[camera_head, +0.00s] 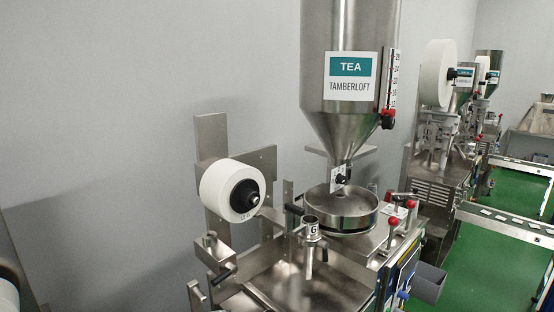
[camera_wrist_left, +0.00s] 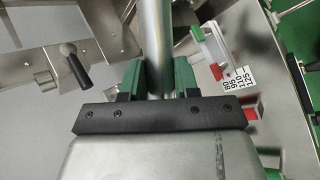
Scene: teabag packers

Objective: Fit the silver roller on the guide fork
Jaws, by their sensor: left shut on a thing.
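My left gripper (camera_wrist_left: 158,82) shows in the left wrist view, with its green fingers shut on the silver roller (camera_wrist_left: 155,38). The roller is a smooth bright metal cylinder that runs from between the fingers up past the top edge of the picture. Its far end is out of view. I see neither gripper nor the roller clearly in the head view. I cannot tell for sure which part is the guide fork; steel brackets (camera_head: 212,250) stand at the left of the near machine. My right gripper is not in view.
The near machine has a white paper reel (camera_head: 222,190), a steel hopper (camera_head: 335,30), a round pan (camera_head: 340,208) and red-knobbed levers (camera_head: 393,222). In the wrist view, a black-handled lever (camera_wrist_left: 78,68) is left of the roller and a number scale (camera_wrist_left: 236,80) is right.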

